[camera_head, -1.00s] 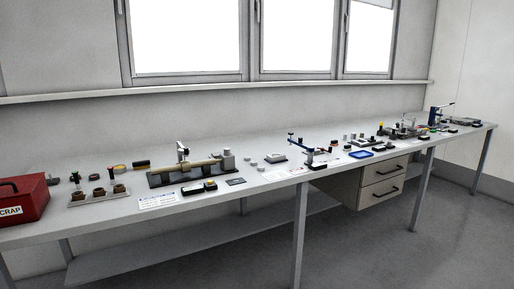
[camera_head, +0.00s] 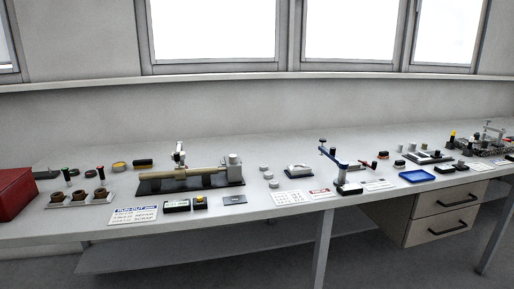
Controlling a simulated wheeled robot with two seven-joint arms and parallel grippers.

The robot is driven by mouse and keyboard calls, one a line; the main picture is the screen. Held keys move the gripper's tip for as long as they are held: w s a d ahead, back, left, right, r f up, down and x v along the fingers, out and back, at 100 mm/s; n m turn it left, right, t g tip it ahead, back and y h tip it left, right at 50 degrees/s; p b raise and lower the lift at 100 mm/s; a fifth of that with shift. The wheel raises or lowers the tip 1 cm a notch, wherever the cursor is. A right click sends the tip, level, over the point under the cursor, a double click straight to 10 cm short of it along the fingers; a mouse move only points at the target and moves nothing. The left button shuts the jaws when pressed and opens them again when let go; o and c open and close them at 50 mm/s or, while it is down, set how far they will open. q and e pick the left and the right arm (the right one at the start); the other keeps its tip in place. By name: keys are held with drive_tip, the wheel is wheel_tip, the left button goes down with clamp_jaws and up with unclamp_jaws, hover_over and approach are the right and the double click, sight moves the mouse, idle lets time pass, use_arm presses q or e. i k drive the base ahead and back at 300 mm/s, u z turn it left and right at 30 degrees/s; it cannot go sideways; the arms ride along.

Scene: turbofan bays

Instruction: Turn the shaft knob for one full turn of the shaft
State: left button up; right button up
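A brass-coloured shaft (camera_head: 190,174) lies level on a dark base plate (camera_head: 160,188) on the bench. A grey block (camera_head: 233,169) stands at the shaft's right end; I cannot tell which part there is the knob. A pale upright stand (camera_head: 179,158) with an arm rises behind the shaft's middle. A small grey display box (camera_head: 177,206) and a dark box with a yellow top (camera_head: 199,203) sit in front of the base plate. Neither of my grippers shows in the view.
The long bench (camera_head: 262,213) holds a red box (camera_head: 14,193) at the left, a tray with brown cups (camera_head: 80,197), a RUN-OUT card (camera_head: 133,215), a blue-armed stand (camera_head: 335,165) and a blue tray (camera_head: 416,176). Drawers (camera_head: 440,212) hang under the right part. A bench leg (camera_head: 323,248) stands in front.

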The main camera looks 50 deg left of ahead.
sight(233, 158)
drive_tip(key=u, duration=0.55)
drive_tip(key=i, duration=0.9)
drive_tip(key=u, duration=1)
